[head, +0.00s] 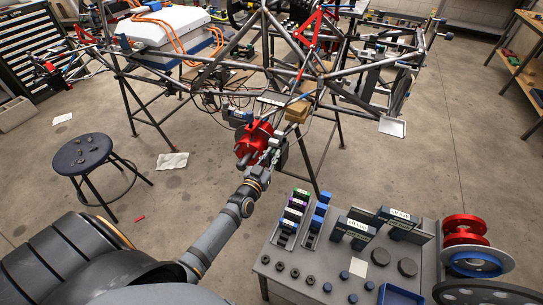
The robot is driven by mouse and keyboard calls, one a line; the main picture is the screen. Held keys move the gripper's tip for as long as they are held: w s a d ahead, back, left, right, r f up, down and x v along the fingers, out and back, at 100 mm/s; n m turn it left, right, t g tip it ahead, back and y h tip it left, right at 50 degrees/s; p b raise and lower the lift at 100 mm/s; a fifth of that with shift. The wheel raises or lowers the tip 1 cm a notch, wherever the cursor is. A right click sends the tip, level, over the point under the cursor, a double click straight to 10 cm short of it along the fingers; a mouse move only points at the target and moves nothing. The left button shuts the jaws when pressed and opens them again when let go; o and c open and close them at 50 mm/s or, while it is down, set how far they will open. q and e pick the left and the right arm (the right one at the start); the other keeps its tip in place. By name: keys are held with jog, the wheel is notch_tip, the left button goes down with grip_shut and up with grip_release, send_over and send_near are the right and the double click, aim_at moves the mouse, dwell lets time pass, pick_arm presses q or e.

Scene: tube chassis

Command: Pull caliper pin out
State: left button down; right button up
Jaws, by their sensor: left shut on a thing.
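A red caliper or hub part (252,143) sits at the front corner of the tube chassis (222,72), near the middle of the head view. My left gripper (272,151) is right beside it on its lower right side. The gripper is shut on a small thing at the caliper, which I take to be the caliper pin. The pin itself is too small and too covered by the fingers to make out. I cannot tell how far the pin sits in the caliper. My right gripper is not in view.
A grey parts cart (325,262) with blocks, pucks and a blue tray (399,295) stands at the lower right. A round black stool (83,152) stands at left.

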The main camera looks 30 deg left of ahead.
pick_arm(q)
jog(key=s+p, duration=0.1)
jog(key=s, duration=0.2)
jog(key=s+p, duration=0.1)
jog(key=s, duration=0.1)
jog(key=shift+s+d+f, duration=0.1)
jog(key=shift+s+d, duration=0.1)
jog(key=shift+s, duration=0.2)
jog(key=c, duration=1.2)
grip_release()
jog(key=shift+s, duration=0.1)
jog(key=s, duration=1.2)
jog(key=shift+d, duration=0.35)
